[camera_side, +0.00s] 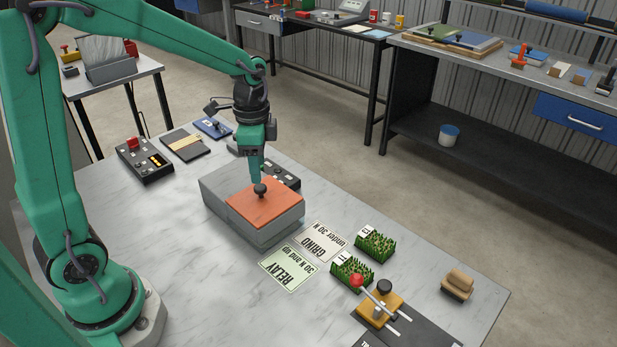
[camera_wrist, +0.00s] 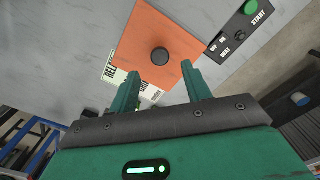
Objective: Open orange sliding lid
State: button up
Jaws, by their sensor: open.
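The orange sliding lid (camera_side: 250,209) lies flat on top of a grey box (camera_side: 225,183) in the middle of the marble-topped table. The lid has a round black knob (camera_side: 260,189) near its middle. In the wrist view the orange lid (camera_wrist: 155,30) and its black knob (camera_wrist: 160,57) show just beyond my fingertips. My gripper (camera_wrist: 160,72) is open, with one finger on either side below the knob in the picture. In the side view my gripper (camera_side: 258,180) points down over the knob. I cannot tell whether the fingers touch the knob.
A black panel with a green START button (camera_wrist: 251,7) sits beside the box. RELAY (camera_side: 288,269) and GRIND (camera_side: 320,241) cards and turf pieces (camera_side: 374,243) lie in front. A red-knobbed lever device (camera_side: 378,304) stands near the front edge.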

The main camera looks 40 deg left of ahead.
aim_at(260, 186)
jog(key=shift+f, duration=2.6)
grip_shut()
